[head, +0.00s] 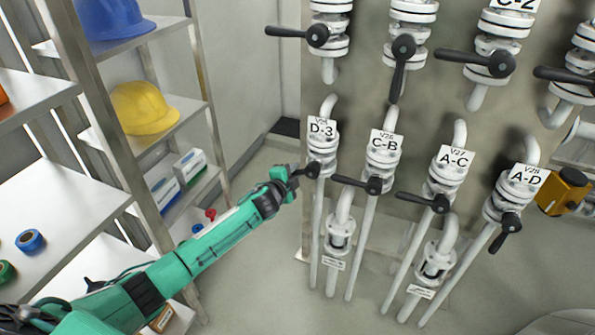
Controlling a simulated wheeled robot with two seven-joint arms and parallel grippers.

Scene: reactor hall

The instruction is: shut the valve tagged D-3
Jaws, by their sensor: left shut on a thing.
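The valve tagged D-3 (323,146) is the leftmost in the lower row on the wall panel, a white flanged body on a vertical pipe. Its black lever (312,169) has its pivot below the tag and extends to the left, across the pipe. My left gripper (292,172) reaches in from the lower left and is shut on the lever's outer end. The gripper partly hides that end. My right gripper is not in view.
Close to the right are valves tagged C-B (384,150), A-C (452,165) and A-D (520,185); the C-B and A-C levers point left, the A-D lever down. More levered valves hang above. Shelves with a yellow helmet (143,107) and a blue helmet (112,17) stand left.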

